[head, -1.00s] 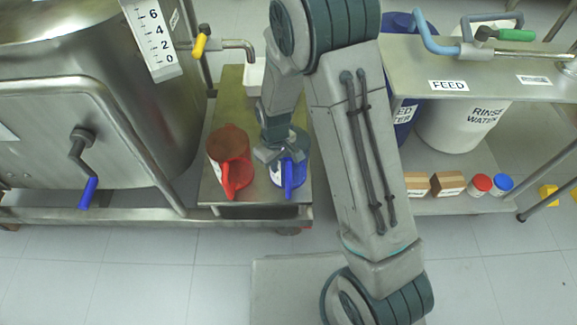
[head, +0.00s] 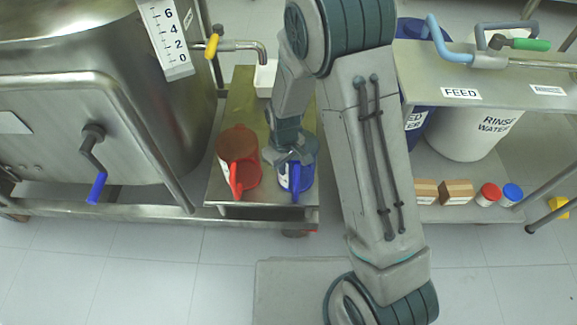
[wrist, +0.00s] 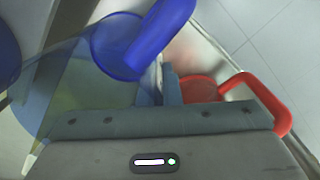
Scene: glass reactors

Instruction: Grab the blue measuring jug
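The blue measuring jug (head: 308,173) stands on the low steel table, with its blue handle (head: 295,180) toward the front. My gripper (head: 287,157) is low over the jug at its rim. In the wrist view the jug's clear bluish wall (wrist: 85,85) fills the left side, and its blue handle (wrist: 165,35) rises at the top. The fingers (wrist: 160,85) are close together, one seen through the clear wall and one outside it, so my gripper looks shut on the jug's wall. The exact contact is partly hidden.
A red jug (head: 238,160) stands close on the left; its handle also shows in the wrist view (wrist: 262,95). A steel tank (head: 90,110) is further left. The low table (head: 235,100) holds a white container (head: 265,78). A FEED shelf (head: 485,85) is right of my arm.

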